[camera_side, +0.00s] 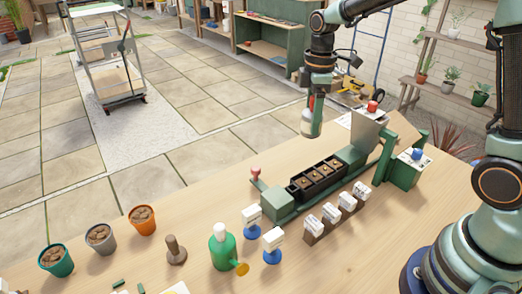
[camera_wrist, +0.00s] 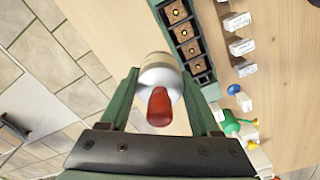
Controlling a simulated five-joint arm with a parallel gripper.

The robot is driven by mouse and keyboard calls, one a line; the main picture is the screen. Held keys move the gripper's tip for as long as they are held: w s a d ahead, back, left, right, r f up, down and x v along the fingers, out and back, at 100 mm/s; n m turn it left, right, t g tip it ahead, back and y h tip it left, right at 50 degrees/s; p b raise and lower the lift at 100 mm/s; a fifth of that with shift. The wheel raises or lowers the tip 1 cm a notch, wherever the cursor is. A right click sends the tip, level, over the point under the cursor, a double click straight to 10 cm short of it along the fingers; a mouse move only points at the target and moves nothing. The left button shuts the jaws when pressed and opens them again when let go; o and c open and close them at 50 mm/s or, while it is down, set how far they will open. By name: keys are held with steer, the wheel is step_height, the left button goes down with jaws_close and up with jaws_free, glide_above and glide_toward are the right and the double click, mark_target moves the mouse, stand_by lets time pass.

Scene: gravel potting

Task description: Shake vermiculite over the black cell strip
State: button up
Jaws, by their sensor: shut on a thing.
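My gripper (camera_side: 314,103) is shut on a pale shaker bottle (camera_side: 308,124) with a red top. In the side view the bottle hangs about upright, near and behind the black cell strip. In the wrist view my gripper (camera_wrist: 162,90) has its green fingers on both sides of the bottle (camera_wrist: 158,66), with the red top toward the camera. No vermiculite is visible.
White labelled tags (camera_side: 330,212) stand in front of the strip. A green watering can (camera_side: 222,248), a wooden dibber (camera_side: 176,250) and pots of brown lumps (camera_side: 142,219) stand left. A green box (camera_side: 405,168) and upright panel stand right of the strip.

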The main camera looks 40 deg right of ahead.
steer(key=shift+m, duration=0.6)
steer(key=shift+s+d+f, duration=1.25)
steer(key=shift+s+f, duration=0.05)
steer(key=shift+s, duration=0.1)
steer(key=shift+s+d+f, duration=1.2)
steer(key=shift+s+f, duration=0.05)
steer(key=shift+s, duration=0.1)
